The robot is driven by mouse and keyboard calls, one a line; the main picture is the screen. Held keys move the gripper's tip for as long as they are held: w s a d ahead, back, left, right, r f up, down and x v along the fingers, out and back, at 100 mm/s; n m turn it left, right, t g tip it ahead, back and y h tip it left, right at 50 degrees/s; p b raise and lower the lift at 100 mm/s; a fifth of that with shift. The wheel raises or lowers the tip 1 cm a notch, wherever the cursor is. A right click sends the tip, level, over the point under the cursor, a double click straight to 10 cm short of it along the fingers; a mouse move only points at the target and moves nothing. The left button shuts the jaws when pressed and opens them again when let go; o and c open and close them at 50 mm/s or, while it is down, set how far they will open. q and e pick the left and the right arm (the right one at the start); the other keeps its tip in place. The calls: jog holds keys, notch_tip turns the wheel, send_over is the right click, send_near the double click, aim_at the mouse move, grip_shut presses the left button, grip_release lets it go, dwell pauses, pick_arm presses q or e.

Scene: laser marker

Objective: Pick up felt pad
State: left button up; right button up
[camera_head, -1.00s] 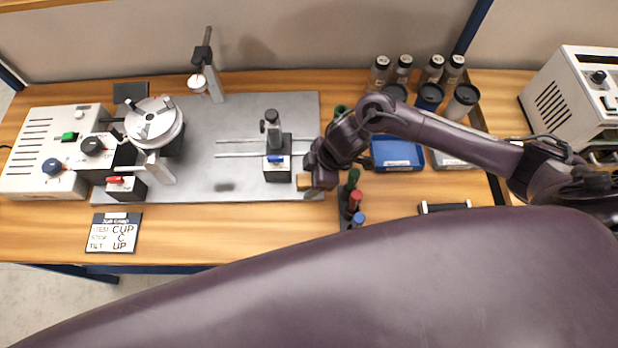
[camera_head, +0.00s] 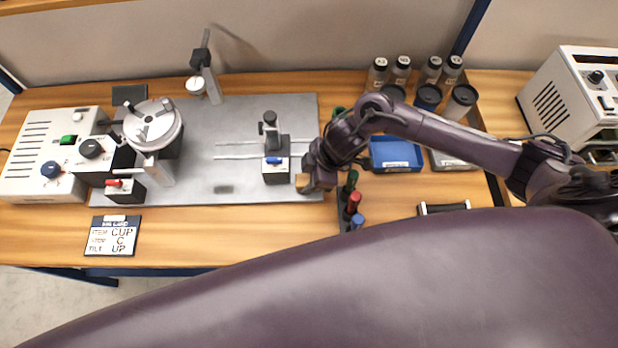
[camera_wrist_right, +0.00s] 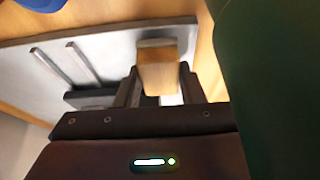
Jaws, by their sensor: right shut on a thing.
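The felt pad (camera_head: 302,183) is a small tan block at the right end of the grey metal plate (camera_head: 232,188). My right gripper (camera_head: 308,182) is shut on it. In the right wrist view the tan block (camera_wrist_right: 160,76) sits between the two dark fingers, with a grey layer at its far end. I cannot tell whether the pad touches the plate or is just above it. My left gripper is not in view.
A small post stand with a blue lever (camera_head: 275,162) is close left of the gripper. A rack of coloured-cap pens (camera_head: 353,204) stands close to its right. A blue tray (camera_head: 396,153) and several jars (camera_head: 428,98) are behind the arm.

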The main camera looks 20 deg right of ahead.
notch_tip(320, 180, up, 14)
jog(key=shift+f, duration=0.2)
notch_tip(320, 180, up, 6)
jog(key=shift+f+p, duration=0.1)
jog(key=shift+p, duration=0.8)
